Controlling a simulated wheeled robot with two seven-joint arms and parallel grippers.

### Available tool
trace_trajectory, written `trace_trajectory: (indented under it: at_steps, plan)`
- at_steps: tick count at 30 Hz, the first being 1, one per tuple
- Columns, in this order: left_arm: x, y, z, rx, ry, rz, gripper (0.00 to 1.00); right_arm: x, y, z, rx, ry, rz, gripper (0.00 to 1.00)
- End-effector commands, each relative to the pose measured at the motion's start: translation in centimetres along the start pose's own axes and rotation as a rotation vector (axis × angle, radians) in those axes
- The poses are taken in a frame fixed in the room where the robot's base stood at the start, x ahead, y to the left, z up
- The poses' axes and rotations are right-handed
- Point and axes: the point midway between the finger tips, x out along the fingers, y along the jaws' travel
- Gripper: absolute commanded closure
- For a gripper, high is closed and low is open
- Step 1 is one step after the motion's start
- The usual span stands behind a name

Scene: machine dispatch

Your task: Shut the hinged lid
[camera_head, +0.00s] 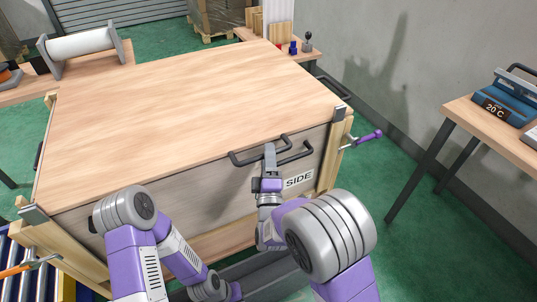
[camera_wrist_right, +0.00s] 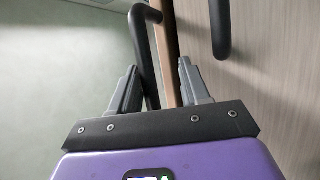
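The hinged lid (camera_head: 190,95) is a broad light-wood panel lying flat over the large wooden crate (camera_head: 180,190), with no clear gap visible at its front edge. Dark bar handles (camera_head: 240,162) stick out at the front edge near its right part. My right gripper (camera_head: 269,150) is at these handles, pointing up. In the right wrist view, my right gripper (camera_wrist_right: 158,82) is open, with a black handle bar (camera_wrist_right: 145,50) running between its two fingers. Whether they touch it is unclear. My left arm reaches down in front of the crate; its fingers are not visible.
A purple-knobbed lever (camera_head: 368,137) juts out at the crate's right corner, and an orange lever (camera_head: 22,267) at the left. A table with a blue device (camera_head: 508,98) stands right. A bench with a white roller (camera_head: 80,43) stands back left. Green floor lies between.

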Motion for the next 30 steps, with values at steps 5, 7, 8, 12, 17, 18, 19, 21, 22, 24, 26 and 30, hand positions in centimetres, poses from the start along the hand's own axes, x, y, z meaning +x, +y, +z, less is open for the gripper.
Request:
trace_trajectory:
  at_steps: [5, 7, 8, 12, 17, 18, 19, 21, 22, 24, 26, 30]
  plan:
    - [0.0, 0.0, 0.0, 0.000, 0.000, 0.000, 1.00, -0.1, -0.3, 0.1, -0.003, 0.000, -0.010, 0.58]
    - [0.0, 0.0, 0.0, 0.000, 0.000, 0.000, 1.00, -0.1, -0.3, 0.1, -0.003, 0.000, -0.009, 0.58]
    - [0.0, 0.0, 0.0, 0.000, 0.000, 0.000, 1.00, -0.1, -0.2, 0.1, -0.003, 0.000, -0.008, 0.58]
    - [0.0, 0.0, 0.0, 0.000, 0.000, 0.000, 1.00, -0.1, -0.1, 0.1, -0.002, 0.000, -0.006, 0.58]
    - [-0.2, 0.1, 0.0, 0.000, 0.000, 0.000, 1.00, -1.5, -0.1, 0.0, -0.003, 0.001, -0.008, 0.58]
    - [-0.3, 0.1, 0.0, 0.000, 0.000, 0.000, 1.00, -2.2, -0.1, -0.1, -0.003, 0.003, -0.008, 0.58]
    - [-0.3, 0.1, 0.0, 0.000, 0.000, 0.000, 1.00, -2.7, -0.1, -0.1, -0.003, 0.004, -0.009, 0.58]
    - [-0.4, 0.2, 0.0, 0.000, 0.000, 0.000, 1.00, -4.0, -0.1, -0.1, -0.003, 0.003, -0.009, 0.58]
    - [-0.5, 0.2, 0.0, 0.000, 0.000, 0.000, 1.00, -4.5, -0.1, -0.1, -0.004, 0.003, -0.009, 0.58]
    - [-0.5, 0.2, 0.0, 0.000, 0.000, 0.000, 1.00, -5.6, -0.1, 0.0, -0.003, 0.003, -0.007, 0.58]
    - [-0.5, 0.2, 0.0, 0.000, 0.000, 0.000, 1.00, -6.4, -0.1, -0.1, -0.002, 0.003, -0.007, 0.58]
    - [-0.6, 0.2, 0.0, 0.000, 0.000, 0.000, 1.00, -7.5, -0.1, 0.0, -0.002, 0.002, -0.004, 0.58]
